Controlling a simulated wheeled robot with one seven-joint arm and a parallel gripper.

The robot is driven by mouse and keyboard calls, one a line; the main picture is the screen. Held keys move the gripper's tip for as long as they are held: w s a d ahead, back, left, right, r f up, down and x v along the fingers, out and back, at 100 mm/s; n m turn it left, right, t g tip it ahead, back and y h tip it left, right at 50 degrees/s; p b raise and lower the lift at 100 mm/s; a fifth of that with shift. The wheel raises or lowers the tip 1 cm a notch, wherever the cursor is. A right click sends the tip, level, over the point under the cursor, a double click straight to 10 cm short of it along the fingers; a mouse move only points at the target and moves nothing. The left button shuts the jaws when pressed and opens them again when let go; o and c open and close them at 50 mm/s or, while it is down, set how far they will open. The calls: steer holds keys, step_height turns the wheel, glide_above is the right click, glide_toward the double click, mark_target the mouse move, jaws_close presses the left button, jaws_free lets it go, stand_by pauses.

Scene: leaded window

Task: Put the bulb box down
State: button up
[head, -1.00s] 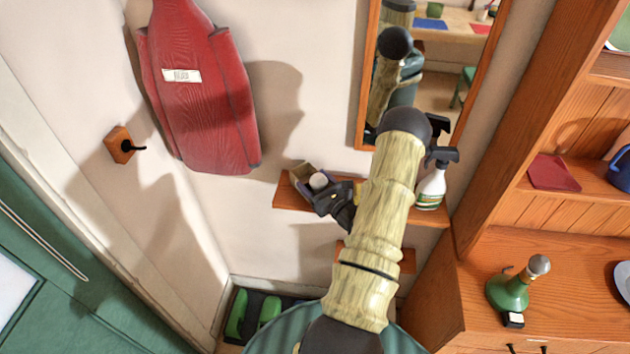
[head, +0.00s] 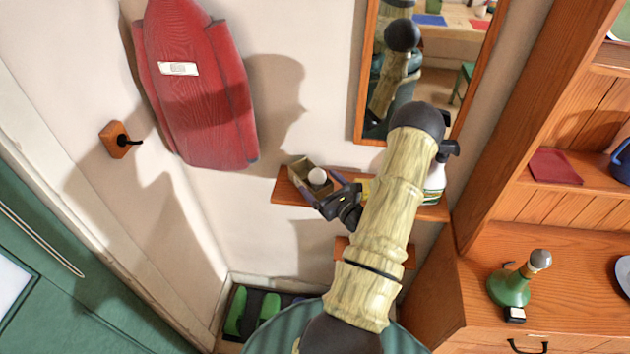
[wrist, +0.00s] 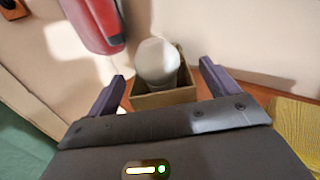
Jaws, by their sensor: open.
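The bulb box (head: 303,170) is a small open-topped cardboard box with a white bulb (head: 317,177) standing up out of it. It rests at the left end of the wooden wall shelf (head: 285,190). In the wrist view the box (wrist: 165,98) and bulb (wrist: 156,62) are just beyond my gripper. My gripper (head: 323,191) is open, with one finger to each side of the box front. In the wrist view the fingers (wrist: 160,82) stand apart, with gaps between them and the box.
A white spray bottle (head: 434,184) stands at the shelf's right end, partly behind my arm. A yellow item (wrist: 297,118) lies right of the box. A red garment (head: 195,100) hangs at left. A mirror (head: 360,100) is above the shelf, a cabinet (head: 480,260) at right.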

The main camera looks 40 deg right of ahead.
steer(key=s+b, duration=0.2)
steer(key=s, duration=0.6)
steer(key=shift+s+a, duration=0.15)
steer(key=shift+a, duration=0.2)
steer(key=w+a+r+n+g+y, duration=0.1)
steer(key=a+r+n+g+y, duration=0.1)
steer(key=a+n+y, duration=0.3)
steer(key=w+a+r+n+g+y, duration=0.1)
steer(key=w+a+n+g+y, duration=0.15)
steer(key=a, duration=0.45)
steer(key=a+r+n+g+y, duration=0.25)
steer(key=a+n+y, duration=0.2)
steer(key=a, duration=0.25)
steer(key=s+a+n+g+h, duration=0.3)
steer(key=s+a+n+g, duration=0.6)
steer(key=n+g, duration=0.35)
steer(key=w+a+r+n+t+h, duration=0.1)
steer(key=w+r+n+t+h, duration=0.3)
steer(key=n+h, duration=0.3)
steer(key=w+r+n, duration=0.1)
steer(key=n, duration=0.4)
steer(key=shift+w+a+h, duration=0.25)
steer(key=shift+w+h, duration=0.1)
steer(key=shift+h, duration=0.05)
